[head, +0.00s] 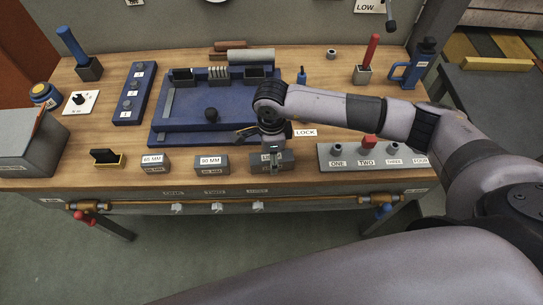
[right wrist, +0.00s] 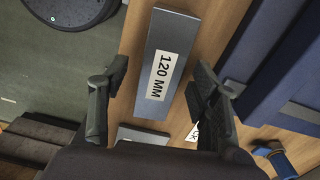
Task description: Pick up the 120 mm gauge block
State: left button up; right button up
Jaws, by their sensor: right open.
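The 120 mm gauge block (right wrist: 172,45) is a long grey block with a white "120 MM" label in the right wrist view. In the head view the block (head: 287,158) lies at the front of the wooden table, partly hidden by my right gripper (head: 271,147). In the right wrist view my right gripper (right wrist: 158,85) is open, with one finger on each side of the block's line and gaps on both sides. Whether the fingertips are down at the block's height I cannot tell. My left gripper is not in view.
The 90 mm block (head: 211,160) and another labelled block (head: 153,160) stand left along the front edge. A numbered rack (head: 350,163) stands to the right. A blue tray (head: 165,137) with a black knob lies behind, near a "LOCK" label (head: 305,132).

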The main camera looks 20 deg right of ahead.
jog(key=shift+f, duration=0.8)
jog(key=shift+c, duration=0.3)
grip_shut()
